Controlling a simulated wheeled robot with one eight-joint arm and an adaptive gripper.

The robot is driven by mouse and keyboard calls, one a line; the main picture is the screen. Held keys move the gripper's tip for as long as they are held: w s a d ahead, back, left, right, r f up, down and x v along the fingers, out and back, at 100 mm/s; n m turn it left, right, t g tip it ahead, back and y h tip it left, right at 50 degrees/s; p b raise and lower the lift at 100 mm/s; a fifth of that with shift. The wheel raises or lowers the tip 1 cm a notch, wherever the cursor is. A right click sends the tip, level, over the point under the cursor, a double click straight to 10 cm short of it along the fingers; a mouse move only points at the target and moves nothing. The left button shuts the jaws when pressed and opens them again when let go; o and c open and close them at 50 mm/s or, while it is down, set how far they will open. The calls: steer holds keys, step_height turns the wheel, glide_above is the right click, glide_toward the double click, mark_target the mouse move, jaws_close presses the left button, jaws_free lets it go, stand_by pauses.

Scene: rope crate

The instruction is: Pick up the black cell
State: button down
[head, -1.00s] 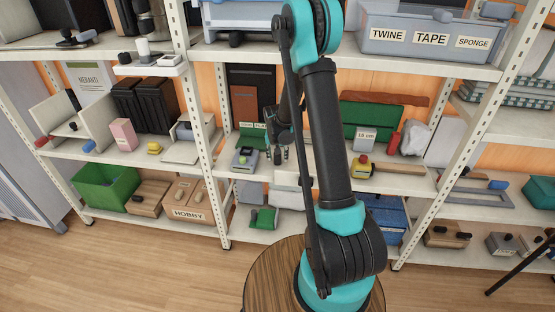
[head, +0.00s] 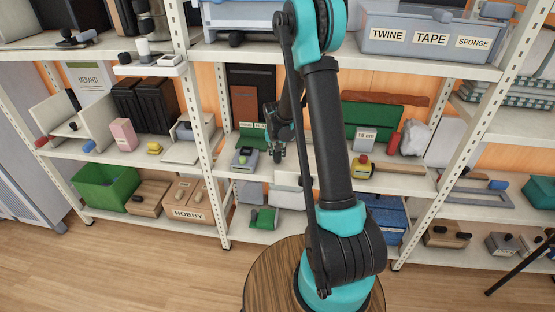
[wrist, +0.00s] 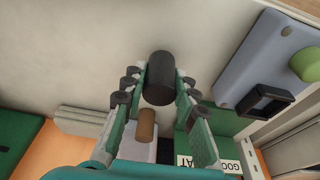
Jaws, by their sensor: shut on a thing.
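The black cell (wrist: 160,78) is a dark cylinder between my fingertips in the wrist view. My gripper (wrist: 161,88) is shut on it, one finger along each side. In the head view my gripper (head: 277,152) is at the middle shelf, just right of a grey device. The cell cannot be told apart from the dark fingers there. I cannot tell whether it still touches the shelf. A short brown cylinder (wrist: 147,126) shows between the fingers, further down the wrist view.
The grey device (wrist: 268,62) with a green knob (wrist: 306,64) and a black socket-like part is close at the right in the wrist view; the device also shows in the head view (head: 244,160). A white shelf post (head: 206,140) stands to the left. Pale shelf surface surrounds the fingertips.

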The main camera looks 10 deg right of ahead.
steer(key=shift+w+v, duration=0.2)
steer(key=shift+v, duration=0.7)
steer(key=shift+w+v, duration=0.2)
steer(key=shift+v, duration=0.7)
